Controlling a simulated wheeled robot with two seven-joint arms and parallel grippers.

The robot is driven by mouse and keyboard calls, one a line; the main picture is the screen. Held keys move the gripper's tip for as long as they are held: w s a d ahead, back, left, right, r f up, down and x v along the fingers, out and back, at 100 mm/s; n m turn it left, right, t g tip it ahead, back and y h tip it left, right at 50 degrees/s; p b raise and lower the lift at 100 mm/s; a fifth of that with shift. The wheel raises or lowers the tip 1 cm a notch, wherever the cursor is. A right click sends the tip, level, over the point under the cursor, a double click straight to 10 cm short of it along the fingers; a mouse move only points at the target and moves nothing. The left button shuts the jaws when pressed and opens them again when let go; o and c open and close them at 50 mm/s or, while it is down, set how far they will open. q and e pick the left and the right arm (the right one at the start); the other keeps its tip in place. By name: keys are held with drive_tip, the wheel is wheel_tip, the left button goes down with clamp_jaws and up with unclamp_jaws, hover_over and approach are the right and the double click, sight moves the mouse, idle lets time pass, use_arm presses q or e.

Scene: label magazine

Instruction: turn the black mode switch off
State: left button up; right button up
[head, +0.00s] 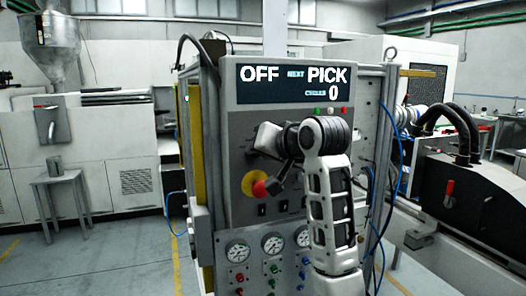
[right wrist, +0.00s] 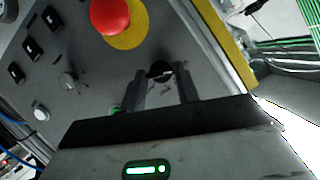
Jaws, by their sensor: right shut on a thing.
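The black mode switch (right wrist: 158,69) is a small round black knob on the grey panel. It shows in the right wrist view between the two fingers of my right gripper (right wrist: 161,84). The fingers are shut on it, one on each side. In the head view my right gripper (head: 253,147) is at the panel's left part and hides the switch. The display (head: 293,85) at the top of the panel reads OFF on the left, PICK on the right and cycles 0. My left gripper is not in view.
A red mushroom button (right wrist: 109,16) on a yellow disc sits close to the switch; in the head view the red button (head: 262,189) is just below my gripper.

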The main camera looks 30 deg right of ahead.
drive_tip(key=shift+n, duration=0.3)
idle(0.4)
drive_tip(key=o, duration=1)
drive_tip(key=shift+c, duration=0.2)
drive_tip(key=v, duration=1.6)
drive_tip(key=shift+a, duration=0.15)
drive_tip(key=shift+w+r, duration=0.1)
drive_tip(key=shift+r, duration=0.05)
